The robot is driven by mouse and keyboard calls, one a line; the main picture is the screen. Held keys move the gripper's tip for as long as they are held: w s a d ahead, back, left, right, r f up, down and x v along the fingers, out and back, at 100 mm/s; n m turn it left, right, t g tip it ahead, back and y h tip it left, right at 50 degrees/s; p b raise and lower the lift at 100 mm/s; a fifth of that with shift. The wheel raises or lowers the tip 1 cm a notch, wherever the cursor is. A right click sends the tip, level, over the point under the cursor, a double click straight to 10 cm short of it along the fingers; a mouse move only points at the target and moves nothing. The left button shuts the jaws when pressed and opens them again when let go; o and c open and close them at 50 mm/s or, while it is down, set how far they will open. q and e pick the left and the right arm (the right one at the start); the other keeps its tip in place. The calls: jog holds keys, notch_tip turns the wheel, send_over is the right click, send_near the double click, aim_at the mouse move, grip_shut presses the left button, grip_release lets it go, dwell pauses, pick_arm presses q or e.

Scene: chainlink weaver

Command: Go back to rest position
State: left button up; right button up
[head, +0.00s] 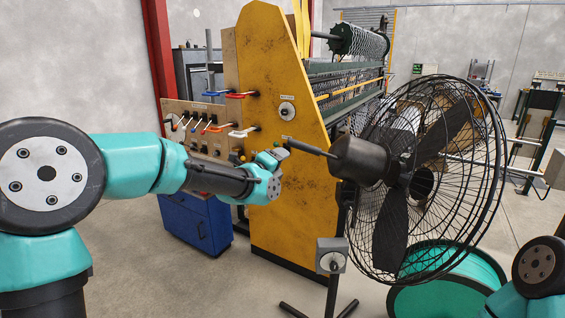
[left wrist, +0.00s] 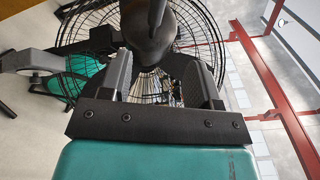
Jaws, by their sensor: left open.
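My left arm reaches in from the left in the head view. Its gripper (head: 277,157) is in front of the yellow machine panel, just left of the rear of the black fan (head: 362,160). In the left wrist view the two fingers (left wrist: 166,70) stand apart, with the fan's dark motor housing (left wrist: 148,30) showing beyond and between them. I see nothing held. Whether a finger touches the fan's rear rod I cannot tell. Of my right arm only a teal and black joint shows at the lower right of the head view; its gripper is out of sight.
The yellow machine panel (head: 270,215) stands behind the left gripper. A tool board (head: 190,118) hangs over a blue cabinet (head: 196,222). The fan's grey control box (head: 331,255) is on its stand. A teal drum (head: 450,290) lies below. Open floor shows at the lower left.

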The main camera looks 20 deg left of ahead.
pick_arm(q)
jog(key=s+f+n+g+y, duration=0.1)
jog(key=s+f+n+g, duration=0.2)
jog(key=f, duration=0.8)
jog(key=s+a+f+n+g, duration=0.15)
jog(key=f+n, duration=0.35)
jog(key=f, duration=0.6)
jog(key=s+f+n+g+y, duration=0.1)
jog(key=s+f+n+g, duration=0.3)
jog(key=f, duration=0.8)
jog(key=s+f+n+g, duration=0.7)
jog(key=s+f+n, duration=0.9)
jog(key=s+f, duration=0.5)
jog(key=s, duration=0.4)
jog(key=shift+s+a+f, duration=0.25)
jog(key=shift+s+f, duration=0.1)
